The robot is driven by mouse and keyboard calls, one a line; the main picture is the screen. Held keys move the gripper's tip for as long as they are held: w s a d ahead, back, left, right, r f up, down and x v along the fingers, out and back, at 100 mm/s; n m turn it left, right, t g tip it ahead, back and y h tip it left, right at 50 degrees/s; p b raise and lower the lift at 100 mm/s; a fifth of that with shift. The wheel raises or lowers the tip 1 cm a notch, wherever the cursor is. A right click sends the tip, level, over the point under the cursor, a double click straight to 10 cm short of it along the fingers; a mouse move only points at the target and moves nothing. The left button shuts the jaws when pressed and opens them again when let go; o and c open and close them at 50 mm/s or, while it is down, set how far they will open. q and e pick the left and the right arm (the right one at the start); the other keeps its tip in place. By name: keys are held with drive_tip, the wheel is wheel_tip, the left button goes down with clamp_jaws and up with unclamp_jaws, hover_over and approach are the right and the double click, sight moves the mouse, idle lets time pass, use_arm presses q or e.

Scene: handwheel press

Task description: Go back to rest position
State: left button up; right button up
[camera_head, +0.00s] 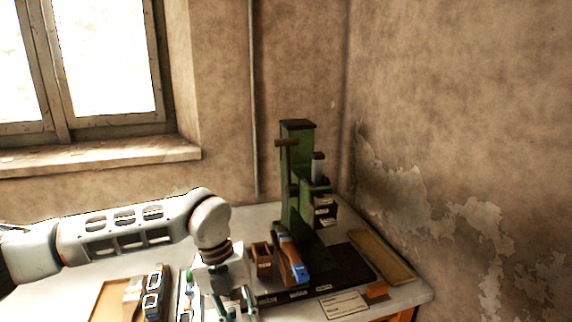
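My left arm comes in from the left, and its gripper (236,308) points down at the bottom edge of the picture. Its teal fingers stand apart, and I see nothing held between them; the tips are close to the frame edge. The green handwheel press (296,185) stands upright on the table, behind and to the right of this gripper. A brown and blue piece (290,260) leans in front of the press, just right of the gripper and apart from it. My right gripper is not in view.
The white table (415,292) carries a small wooden box (262,260), a tan tray (380,257), a label card (344,305) and a board (108,300) with dark and blue parts (154,291). Walls close off the back and right. A window is at upper left.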

use_arm(q)
drive_tip(key=s+d+m+g+h, duration=0.2)
drive_tip(key=s+d+g+h, duration=0.35)
drive_tip(key=s+d, duration=0.75)
drive_tip(key=d+r+n+t+h, duration=0.3)
drive_tip(key=d+r+h, duration=0.5)
drive_tip(key=d+h, duration=0.15)
drive_tip(key=w+a+n+t+h, duration=0.3)
drive_tip(key=w+a+n+t, duration=0.4)
drive_tip(key=n+t, duration=0.55)
drive_tip(key=w+a+f+n+t+y, duration=0.5)
drive_tip(key=a+f+n+t+y, duration=0.35)
drive_tip(key=f+n, duration=0.2)
drive_tip(key=s+a+f+n+g+y, duration=0.3)
drive_tip(key=s+a+f, duration=0.4)
drive_tip(key=f, duration=0.5)
drive_tip(key=s+a+f+n+g+y, duration=0.3)
drive_tip(key=s+a+f+y, duration=0.3)
drive_tip(key=a+f, duration=0.5)
wheel_tip(320, 180, down, 2)
drive_tip(key=shift+s+a+f, duration=0.1)
drive_tip(key=shift+s+a, duration=0.05)
drive_tip(key=shift+s, duration=0.95)
